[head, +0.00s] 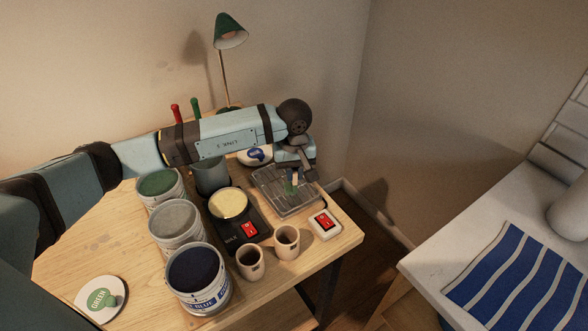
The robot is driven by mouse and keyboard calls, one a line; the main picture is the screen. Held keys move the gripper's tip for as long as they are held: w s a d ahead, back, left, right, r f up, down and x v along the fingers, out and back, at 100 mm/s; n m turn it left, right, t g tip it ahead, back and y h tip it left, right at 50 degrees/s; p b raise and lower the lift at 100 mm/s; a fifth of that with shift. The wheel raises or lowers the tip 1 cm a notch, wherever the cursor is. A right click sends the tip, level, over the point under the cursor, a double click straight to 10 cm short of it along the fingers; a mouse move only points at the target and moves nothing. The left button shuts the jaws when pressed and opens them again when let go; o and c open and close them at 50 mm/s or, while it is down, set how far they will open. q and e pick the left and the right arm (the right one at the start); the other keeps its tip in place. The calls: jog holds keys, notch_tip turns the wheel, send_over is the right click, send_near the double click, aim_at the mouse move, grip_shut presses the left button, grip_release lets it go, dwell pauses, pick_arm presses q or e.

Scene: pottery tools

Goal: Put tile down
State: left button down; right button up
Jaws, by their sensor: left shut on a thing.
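My right gripper is not in view.
A scale (243,235) with a yellow-filled bowl (229,204), two cups (287,242), a red-and-white device (324,224) and open glaze buckets (197,278) crowd the left and front. A lamp (230,35) stands behind.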

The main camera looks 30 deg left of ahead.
pick_arm(q)
jog(key=shift+f+b, duration=0.2)
jog(key=shift+b, duration=0.1)
jog(key=c, duration=1.1)
grip_release()
jog(key=shift+r, duration=0.1)
jog(key=shift+c, duration=0.2)
jog(key=shift+r, duration=0.1)
jog(key=shift+r+p, duration=0.25)
jog(key=shift+p, duration=0.15)
notch_tip(320, 180, up, 12)
jog(key=b, duration=0.2)
jog(key=shift+f, duration=0.15)
